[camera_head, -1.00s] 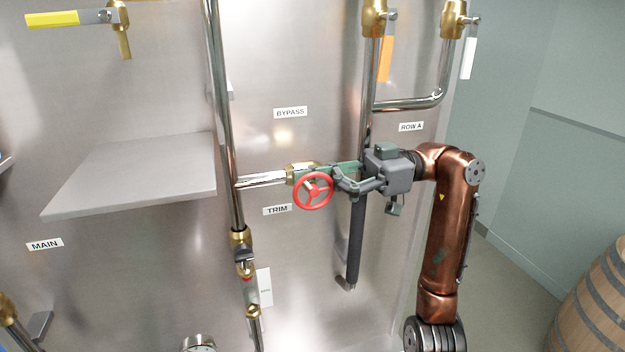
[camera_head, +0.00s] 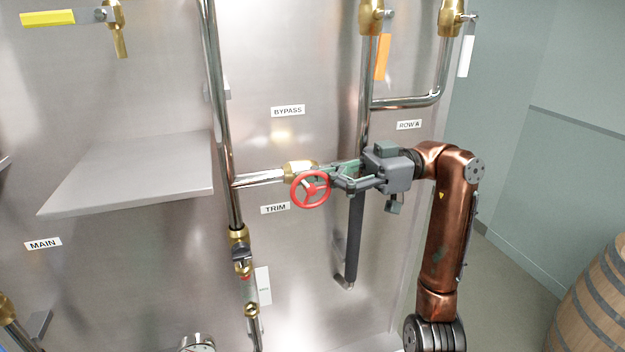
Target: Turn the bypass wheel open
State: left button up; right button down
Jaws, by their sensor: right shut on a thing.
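The red bypass wheel (camera_head: 312,203) sits on a brass valve (camera_head: 298,169) in a short horizontal pipe, between the BYPASS label (camera_head: 288,111) above and the TRIM label (camera_head: 275,208) below. My right gripper (camera_head: 332,184) reaches in from the right, its fingers shut on the right side of the wheel's rim. The fingers partly hide that side of the rim and the pipe behind. My left gripper is not in view.
A vertical steel pipe (camera_head: 217,110) stands left of the wheel. A steel shelf (camera_head: 140,170) juts out at left. A yellow-handled valve (camera_head: 50,18) is at upper left. Orange (camera_head: 382,57) and white (camera_head: 466,56) handles hang at upper right. A barrel (camera_head: 592,300) stands at lower right.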

jog(key=shift+s+a+f, duration=0.1)
pick_arm(q)
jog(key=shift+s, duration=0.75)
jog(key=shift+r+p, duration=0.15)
jog(key=shift+p, duration=0.15)
pick_arm(e)
jog(key=shift+h, duration=0.3)
jog(key=shift+a+t+h+p, duration=0.1)
jog(key=shift+t+h+p, duration=0.2)
jog(key=shift+h+p, duration=0.45)
jog(key=h+p, duration=0.1)
jog(key=p, duration=0.1)
jog(key=t+h+p, duration=0.1)
jog(key=shift+s+a+h+p, duration=0.1)
jog(key=shift+a+h+p, duration=0.15)
jog(key=shift+p, duration=0.1)
jog(key=shift+a+f+h+p, duration=0.15)
jog(key=shift+h+p, duration=0.85)
jog(key=shift+p, duration=0.15)
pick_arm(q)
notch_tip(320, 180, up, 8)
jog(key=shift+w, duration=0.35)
pick_arm(e)
jog(key=shift+f, duration=0.15)
jog(key=shift+a, duration=0.1)
